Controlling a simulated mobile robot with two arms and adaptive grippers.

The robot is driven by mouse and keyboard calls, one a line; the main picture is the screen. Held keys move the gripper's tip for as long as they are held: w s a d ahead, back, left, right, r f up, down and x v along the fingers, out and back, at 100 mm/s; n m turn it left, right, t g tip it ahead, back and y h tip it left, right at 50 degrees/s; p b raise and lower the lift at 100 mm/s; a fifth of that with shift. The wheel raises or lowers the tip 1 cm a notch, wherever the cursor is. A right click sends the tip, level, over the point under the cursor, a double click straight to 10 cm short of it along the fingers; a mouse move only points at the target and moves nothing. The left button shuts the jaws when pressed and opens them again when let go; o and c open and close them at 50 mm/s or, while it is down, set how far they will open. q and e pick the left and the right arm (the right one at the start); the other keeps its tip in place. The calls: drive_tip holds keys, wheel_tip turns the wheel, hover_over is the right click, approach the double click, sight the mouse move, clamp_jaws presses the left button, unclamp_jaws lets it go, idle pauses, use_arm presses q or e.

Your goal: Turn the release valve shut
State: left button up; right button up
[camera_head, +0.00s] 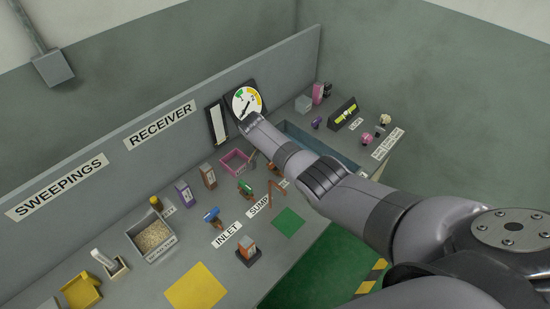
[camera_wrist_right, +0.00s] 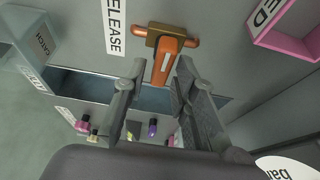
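The release valve (camera_wrist_right: 164,43) shows in the right wrist view, beside the printed RELEASE label (camera_wrist_right: 112,25). It has a brass-coloured body on an orange pipe and an orange lever with a pale stripe, pointing toward my gripper. My right gripper (camera_wrist_right: 158,75) is open, with one finger on each side of the lever's end. I cannot tell whether either finger touches it. In the head view, orange parts (camera_head: 281,184) show below my right arm; that arm hides its own gripper there. My left gripper is in neither view.
A blue trough (camera_wrist_right: 85,84) lies near the valve, with a pink tray (camera_wrist_right: 258,35) on its other side. The head view shows a green-handled valve (camera_head: 245,188), a blue-handled valve (camera_head: 211,215) and a dial gauge (camera_head: 247,97) nearby. A yellow mat (camera_head: 197,288) is clear.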

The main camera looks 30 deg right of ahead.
drive_tip(key=shift+o, duration=0.6)
drive_tip(key=shift+a, duration=0.1)
drive_tip(key=v, duration=1.2)
